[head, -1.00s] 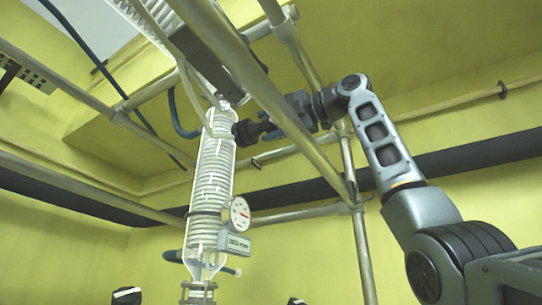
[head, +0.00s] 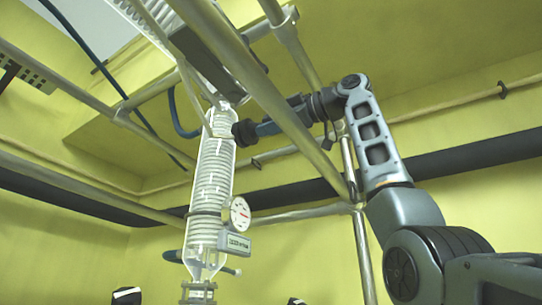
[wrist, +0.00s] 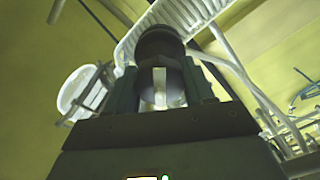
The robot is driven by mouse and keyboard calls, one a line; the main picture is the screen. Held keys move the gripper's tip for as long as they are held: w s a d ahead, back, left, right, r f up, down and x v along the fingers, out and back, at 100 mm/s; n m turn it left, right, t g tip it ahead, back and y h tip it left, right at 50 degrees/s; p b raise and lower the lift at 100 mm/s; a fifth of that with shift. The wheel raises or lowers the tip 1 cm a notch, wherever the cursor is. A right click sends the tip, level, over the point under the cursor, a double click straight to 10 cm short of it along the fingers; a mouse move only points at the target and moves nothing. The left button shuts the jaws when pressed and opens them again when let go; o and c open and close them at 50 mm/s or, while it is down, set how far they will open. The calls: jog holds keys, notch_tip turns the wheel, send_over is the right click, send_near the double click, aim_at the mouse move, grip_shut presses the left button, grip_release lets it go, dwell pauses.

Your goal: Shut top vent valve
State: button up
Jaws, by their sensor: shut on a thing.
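The top vent valve shows as a dark round knob (head: 243,132) on the right side of the glass column (head: 213,165), close to its top. My gripper (head: 259,129) reaches it from the right, behind a diagonal metal pipe. In the wrist view, the dark cylindrical knob (wrist: 158,42) stands between the two fingers of my gripper (wrist: 161,84), which is shut on it. A pale, shiny part shows between the fingers below the knob. The valve's inner position cannot be seen.
A thick diagonal pipe (head: 265,100) crosses in front of my wrist. An upright pole (head: 362,250) stands near my arm. A round gauge (head: 238,214) and a label plate (head: 235,244) sit lower on the column. A blue hose (head: 180,115) hangs left of the column's top.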

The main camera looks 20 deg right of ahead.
jog(key=m, duration=0.7)
jog(key=shift+f, duration=0.15)
jog(key=m, duration=0.7)
jog(key=shift+m, duration=0.3)
jog(key=m, duration=0.3)
jog(key=shift+m, duration=0.3)
jog(key=m, duration=0.3)
jog(key=shift+m, duration=0.3)
jog(key=m, duration=1.9)
jog(key=shift+m, duration=2.2)
